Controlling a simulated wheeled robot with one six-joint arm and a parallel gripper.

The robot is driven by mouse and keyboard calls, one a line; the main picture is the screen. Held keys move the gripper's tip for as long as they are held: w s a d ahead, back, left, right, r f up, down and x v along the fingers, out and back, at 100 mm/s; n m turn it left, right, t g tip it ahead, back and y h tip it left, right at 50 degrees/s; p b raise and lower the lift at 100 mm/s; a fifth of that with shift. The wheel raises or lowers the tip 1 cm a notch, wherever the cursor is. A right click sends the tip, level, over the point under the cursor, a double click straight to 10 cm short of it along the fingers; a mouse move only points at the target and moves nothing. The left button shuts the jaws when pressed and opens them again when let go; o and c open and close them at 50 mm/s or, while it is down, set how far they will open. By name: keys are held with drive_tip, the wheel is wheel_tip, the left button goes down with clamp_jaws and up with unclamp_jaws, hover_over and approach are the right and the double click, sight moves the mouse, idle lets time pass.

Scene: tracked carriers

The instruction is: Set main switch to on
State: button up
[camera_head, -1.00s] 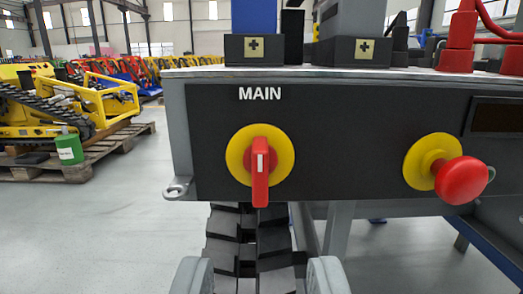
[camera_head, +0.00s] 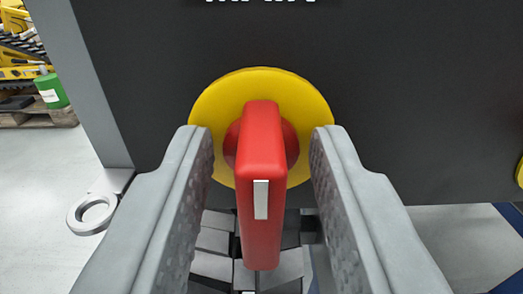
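The main switch (camera_head: 262,180) is a red rotary handle with a white mark, on a round yellow plate (camera_head: 215,105) fixed to a dark panel. The handle hangs vertically, its marked end pointing down. My gripper (camera_head: 262,150) is open, with one grey finger on each side of the handle. A gap shows between each finger and the handle, so neither finger appears to touch it. The MAIN label above is mostly cut off at the top edge.
The dark panel (camera_head: 400,90) fills most of the view behind the switch. A metal ring lug (camera_head: 92,213) sticks out at the lower left. A yellow edge (camera_head: 519,172) shows at the far right. A green can (camera_head: 51,90) stands in the left background.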

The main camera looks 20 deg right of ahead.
clamp_jaws()
